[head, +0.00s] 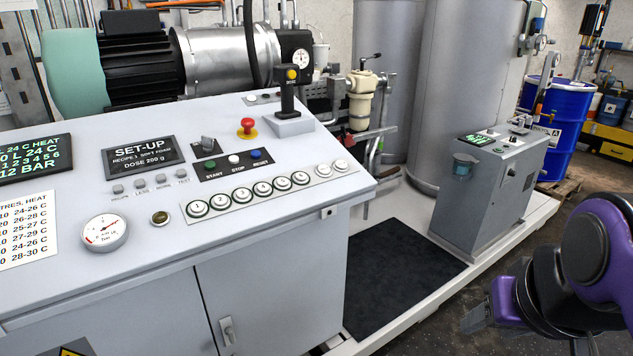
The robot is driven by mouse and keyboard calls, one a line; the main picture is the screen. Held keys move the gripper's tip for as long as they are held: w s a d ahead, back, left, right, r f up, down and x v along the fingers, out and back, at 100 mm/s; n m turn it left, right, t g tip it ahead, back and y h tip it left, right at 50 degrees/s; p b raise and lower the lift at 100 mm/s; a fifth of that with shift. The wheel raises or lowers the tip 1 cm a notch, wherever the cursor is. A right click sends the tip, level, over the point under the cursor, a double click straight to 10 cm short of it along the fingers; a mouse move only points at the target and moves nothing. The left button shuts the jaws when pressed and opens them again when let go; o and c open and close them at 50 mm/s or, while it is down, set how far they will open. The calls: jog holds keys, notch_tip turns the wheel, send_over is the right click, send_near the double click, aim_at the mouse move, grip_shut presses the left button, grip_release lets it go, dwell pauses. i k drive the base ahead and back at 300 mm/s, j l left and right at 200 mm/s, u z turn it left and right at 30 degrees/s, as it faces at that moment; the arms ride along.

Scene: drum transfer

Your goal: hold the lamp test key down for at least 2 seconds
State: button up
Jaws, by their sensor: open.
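The grey control console (120,228) fills the left of the head view. Below its SET-UP display (144,156) is a row of small grey keys. The rightmost key (183,174) has a tiny label that seems to read TEST; I take it for the lamp test key. Nothing touches it or covers it. My gripper (482,318) is at the lower right, open, low over the floor and well apart from the console. Its fingers are only partly in view, and I see nothing between them.
A red mushroom button (247,126), a joystick (289,95) and a row of numbered round buttons (242,195) are near the key. A small grey cabinet (485,195) stands between my arm and the tanks. A black mat (395,275) lies clear beside the console.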

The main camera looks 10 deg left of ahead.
aim_at(181, 173)
jog(key=k+j, duration=0.15)
jog(key=j, duration=0.3)
jog(key=k+j, duration=0.1)
jog(key=j, duration=0.3)
jog(key=k+j, duration=0.15)
jog(key=j, duration=0.3)
jog(key=k+j, duration=0.15)
jog(key=j, duration=0.3)
jog(key=k+j, duration=0.15)
jog(key=j, duration=0.25)
jog(key=k+j, duration=0.1)
jog(key=j, duration=0.35)
jog(key=k+j, duration=0.15)
jog(key=j, duration=0.3)
jog(key=k+j, duration=0.15)
jog(key=j, duration=0.25)
jog(key=i+l+u, duration=0.15)
jog(key=l, duration=0.3)
jog(key=i+l+u, duration=0.2)
jog(key=l, duration=0.3)
jog(key=l+u, duration=0.15)
jog(key=l, duration=0.35)
